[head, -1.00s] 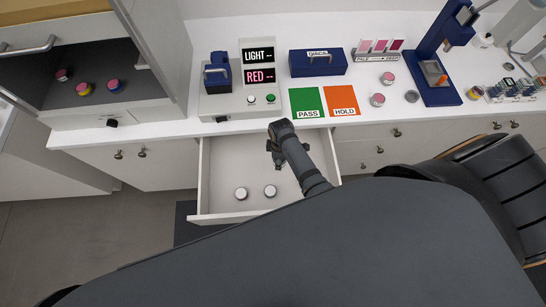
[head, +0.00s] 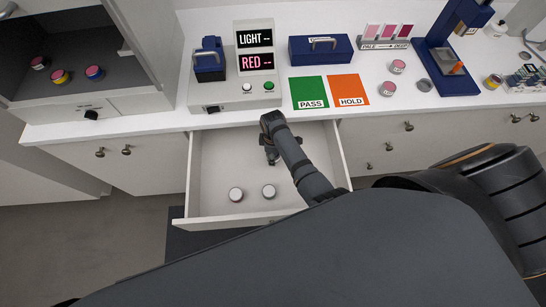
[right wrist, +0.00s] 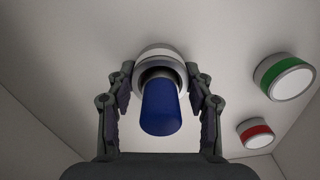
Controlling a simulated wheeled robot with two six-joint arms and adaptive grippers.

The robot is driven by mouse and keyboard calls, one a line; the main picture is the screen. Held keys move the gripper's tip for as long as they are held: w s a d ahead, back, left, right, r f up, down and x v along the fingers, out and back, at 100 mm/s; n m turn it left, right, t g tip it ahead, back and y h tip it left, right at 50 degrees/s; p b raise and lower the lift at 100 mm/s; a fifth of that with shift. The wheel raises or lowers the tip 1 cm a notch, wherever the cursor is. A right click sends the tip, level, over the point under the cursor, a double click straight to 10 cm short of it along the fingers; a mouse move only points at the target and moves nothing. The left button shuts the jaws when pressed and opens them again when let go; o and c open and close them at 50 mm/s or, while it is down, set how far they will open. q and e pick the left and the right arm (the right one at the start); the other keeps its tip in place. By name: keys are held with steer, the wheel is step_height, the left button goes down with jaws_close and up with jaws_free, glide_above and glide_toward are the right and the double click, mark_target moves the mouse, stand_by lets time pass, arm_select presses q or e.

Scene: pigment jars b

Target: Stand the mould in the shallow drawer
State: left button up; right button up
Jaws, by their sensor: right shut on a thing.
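The shallow drawer (head: 212,158) is pulled open below the counter. My right gripper (head: 271,160) is inside it, toward the back, pointing down. In the right wrist view my right gripper (right wrist: 160,95) is shut on the mould (right wrist: 160,108), which has a blue cylindrical body and a grey-white ringed end. That end faces the drawer floor; I cannot tell whether it touches. The mould is hidden by the gripper in the head view. My left gripper is out of view.
Two white-topped jars stand near the drawer's front, one (head: 235,194) left of the other (head: 268,191). The wrist view shows a green-banded jar (right wrist: 284,76) and a red-banded jar (right wrist: 255,133). The drawer's left side is bare.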

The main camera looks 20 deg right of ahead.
steer(key=shift+r, duration=0.15)
steer(key=o, duration=1.3)
step_height(320, 180, up, 12)
steer(key=shift+p, duration=0.3)
